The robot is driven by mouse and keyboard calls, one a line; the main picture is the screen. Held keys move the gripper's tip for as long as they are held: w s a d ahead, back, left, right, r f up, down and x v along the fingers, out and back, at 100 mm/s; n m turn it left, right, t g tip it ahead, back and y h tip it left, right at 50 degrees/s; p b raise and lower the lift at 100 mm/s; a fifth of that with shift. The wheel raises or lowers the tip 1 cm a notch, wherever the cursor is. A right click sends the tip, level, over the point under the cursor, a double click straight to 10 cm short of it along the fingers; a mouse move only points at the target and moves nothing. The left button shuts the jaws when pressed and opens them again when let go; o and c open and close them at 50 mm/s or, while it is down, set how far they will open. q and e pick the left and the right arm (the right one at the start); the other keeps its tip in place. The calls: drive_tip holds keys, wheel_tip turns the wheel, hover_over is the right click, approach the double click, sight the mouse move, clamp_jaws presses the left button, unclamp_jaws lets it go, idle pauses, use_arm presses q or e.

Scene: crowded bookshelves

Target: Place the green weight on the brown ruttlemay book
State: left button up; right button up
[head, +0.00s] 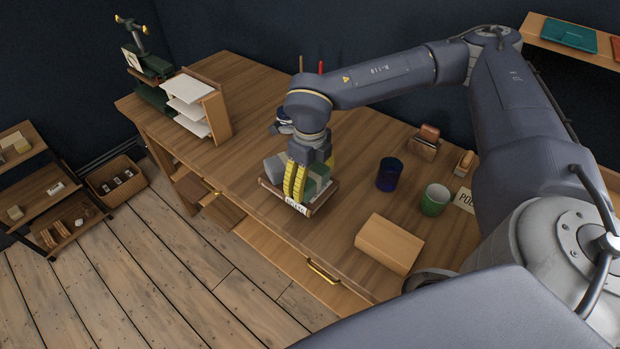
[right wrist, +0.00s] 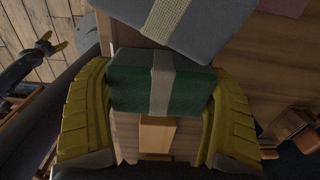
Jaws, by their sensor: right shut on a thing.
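My right gripper (head: 308,188) is shut on the green weight (head: 318,172), with its yellow fingers on either side. In the right wrist view the green weight (right wrist: 160,82) has a pale band and sits between the fingers. A grey weight (head: 273,167) with a similar band lies close beside it, and also shows in the right wrist view (right wrist: 190,25). A brown book (head: 322,198) with a pale spine label lies under both weights near the desk's front edge. Its title is too small to read. I cannot tell whether the green weight touches the book.
A tan box or book (head: 389,244) lies right of the brown book. A blue cup (head: 389,175) and a green cup (head: 434,201) stand behind it. A white-shelved rack (head: 205,108) stands at the left. The desk (head: 245,100) has clear room left of the gripper.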

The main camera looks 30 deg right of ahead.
sight(309, 174)
drive_tip(key=o, duration=1.3)
drive_tip(key=shift+o, duration=0.2)
wheel_tip(309, 174, up, 12)
drive_tip(key=shift+r, duration=0.15)
drive_tip(key=shift+a, duration=0.1)
